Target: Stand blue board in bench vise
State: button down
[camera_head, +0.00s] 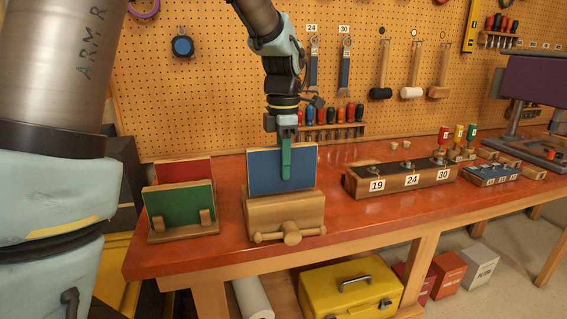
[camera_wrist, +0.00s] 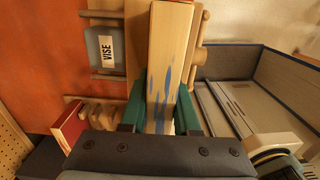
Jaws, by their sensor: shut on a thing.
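The blue board (camera_head: 265,172) stands upright at the wooden bench vise (camera_head: 284,214) in the head view. Its lower edge is hidden behind the vise's front jaw, so I cannot tell how deep it sits. My gripper (camera_head: 287,165) is shut on the blue board from above, with a teal finger across its front face. In the wrist view my gripper (camera_wrist: 163,105) has a teal finger on each side of the board, whose pale edge (camera_wrist: 170,40) shows blue smears. The vise, with its VISE label, also shows in the wrist view (camera_wrist: 107,48).
A wooden rack (camera_head: 184,232) left of the vise holds a green board (camera_head: 180,205) and a red board (camera_head: 184,170). A block with numbers 19, 24 and 30 (camera_head: 400,180) stands to the right. Pegboard tools (camera_head: 345,70) hang behind. Red bench top is clear between.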

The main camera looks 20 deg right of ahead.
aim_at(284, 189)
jog(key=shift+f+b, duration=0.45)
jog(key=shift+f, duration=0.7)
jog(key=shift+f, duration=0.15)
jog(key=shift+f+b, duration=0.45)
jog(key=shift+f, duration=0.2)
jog(key=c, duration=0.6)
grip_release()
jog(key=shift+o, duration=0.2)
notch_tip(284, 189, up, 10)
jog(key=p, duration=0.8)
jog(key=shift+r+p, duration=0.1)
jog(key=shift+p, duration=0.3)
